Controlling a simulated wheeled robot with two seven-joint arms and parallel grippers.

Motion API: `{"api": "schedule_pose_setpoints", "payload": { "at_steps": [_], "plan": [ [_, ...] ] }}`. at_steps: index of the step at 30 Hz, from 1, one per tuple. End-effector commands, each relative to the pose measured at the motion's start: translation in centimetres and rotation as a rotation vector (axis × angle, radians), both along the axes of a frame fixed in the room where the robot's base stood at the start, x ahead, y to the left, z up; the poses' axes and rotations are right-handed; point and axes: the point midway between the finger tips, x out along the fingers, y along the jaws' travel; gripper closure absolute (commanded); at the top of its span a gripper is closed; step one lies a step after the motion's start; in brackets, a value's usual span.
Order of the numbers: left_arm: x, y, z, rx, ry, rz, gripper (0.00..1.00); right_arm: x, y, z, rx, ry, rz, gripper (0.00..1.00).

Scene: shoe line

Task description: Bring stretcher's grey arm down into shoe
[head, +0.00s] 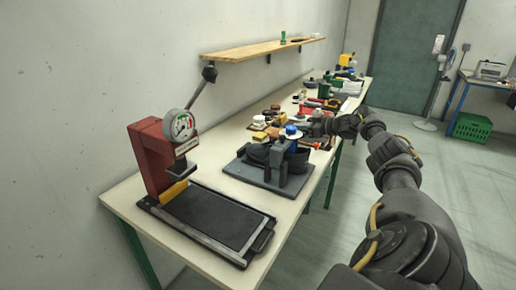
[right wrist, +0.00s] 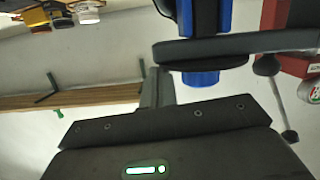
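The stretcher stands on a dark base plate (head: 246,172) on the bench, with a grey upright part (head: 279,152) and a blue knob (head: 292,131) on top. A black shoe (head: 298,160) appears to be at the stretcher, partly hidden behind its post. My right gripper (head: 308,127) reaches in from the right, at the height of the blue knob. In the right wrist view, the stretcher's dark grey arm (right wrist: 270,43) crosses close in front of my gripper, with the blue part (right wrist: 200,78) below it. The fingertips are hidden or unclear. My left gripper is not in view.
A red press (head: 153,155) with a gauge and a lever stands at the near left, with a black tray (head: 220,215) before it. Several small items crowd the bench behind the stretcher. A wooden shelf (head: 262,49) is on the wall.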

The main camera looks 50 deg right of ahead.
Motion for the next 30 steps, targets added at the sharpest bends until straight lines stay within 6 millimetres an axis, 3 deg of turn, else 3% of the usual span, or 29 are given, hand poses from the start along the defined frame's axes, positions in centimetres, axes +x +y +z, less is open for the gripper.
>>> {"api": "schedule_pose_setpoints", "payload": {
  "at_steps": [13,17,21,23,30],
  "plan": [
    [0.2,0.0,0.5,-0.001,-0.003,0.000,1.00,0.1,0.2,-0.1,0.002,0.015,0.001,1.00],
    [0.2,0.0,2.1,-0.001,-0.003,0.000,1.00,0.4,0.4,1.8,0.000,0.012,0.005,1.00],
    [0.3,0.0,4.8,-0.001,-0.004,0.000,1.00,1.0,0.9,5.1,-0.004,0.004,0.013,1.00],
    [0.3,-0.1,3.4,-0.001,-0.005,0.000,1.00,0.3,0.8,3.8,-0.002,0.008,0.013,1.00],
    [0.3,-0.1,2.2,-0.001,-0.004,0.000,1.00,-2.6,0.1,4.6,-0.003,0.005,0.013,1.00]
  ]
}}
